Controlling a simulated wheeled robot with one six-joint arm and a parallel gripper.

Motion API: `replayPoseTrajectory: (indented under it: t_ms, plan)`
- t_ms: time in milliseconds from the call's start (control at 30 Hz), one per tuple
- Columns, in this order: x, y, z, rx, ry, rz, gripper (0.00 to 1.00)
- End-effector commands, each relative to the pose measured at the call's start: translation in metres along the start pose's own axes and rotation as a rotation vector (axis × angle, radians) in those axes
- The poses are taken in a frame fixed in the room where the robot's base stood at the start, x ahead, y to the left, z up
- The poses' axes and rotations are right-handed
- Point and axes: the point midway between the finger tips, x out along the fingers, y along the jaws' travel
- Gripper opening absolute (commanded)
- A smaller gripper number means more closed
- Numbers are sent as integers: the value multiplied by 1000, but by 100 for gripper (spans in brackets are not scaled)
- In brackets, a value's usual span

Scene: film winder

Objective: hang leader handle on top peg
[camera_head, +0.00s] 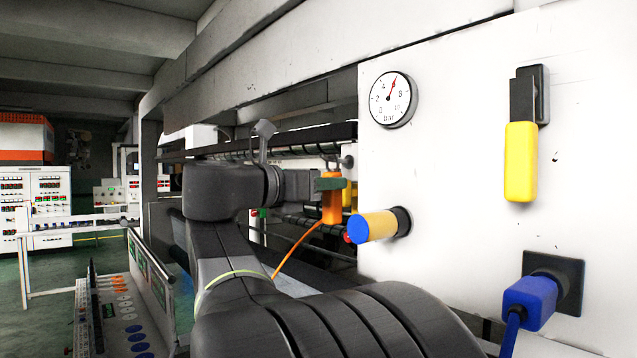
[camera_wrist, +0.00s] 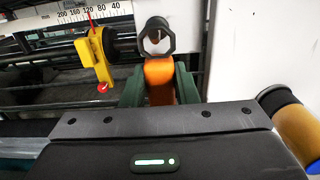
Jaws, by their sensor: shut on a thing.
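The leader handle, orange with an orange cord hanging from it, is in my gripper in the head view (camera_head: 331,209). In the wrist view, the orange handle (camera_wrist: 159,82) stands between my green fingertips (camera_wrist: 158,88), with a dark ring (camera_wrist: 157,24) at its upper end. My gripper also shows at the end of my arm in the head view (camera_head: 330,184), shut on the handle left of the white panel. A dark horizontal bar or peg (camera_wrist: 126,44) lies behind the ring; I cannot tell whether the ring is around it or apart from it.
A yellow hanging piece (camera_wrist: 102,58) is left of the ring. On the white panel (camera_head: 450,100) are a gauge (camera_head: 393,99), a yellow-handled switch (camera_head: 520,160), a yellow knob with a blue end (camera_head: 378,226) and a blue plug (camera_head: 530,300). The knob is close right of my gripper.

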Motion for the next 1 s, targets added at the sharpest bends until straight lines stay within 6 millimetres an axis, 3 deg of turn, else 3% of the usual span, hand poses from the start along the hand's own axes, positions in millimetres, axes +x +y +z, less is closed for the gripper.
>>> replayPoseTrajectory:
  t_ms: [567, 600, 700, 1000]
  plan:
    - [1, 1, -7, -4, 9, -2, 0]
    - [1, 1, -7, -4, 9, -2, 35]
    - [1, 1, -6, -3, 7, -2, 52]
    - [-1, 1, -4, -2, 4, -1, 52]
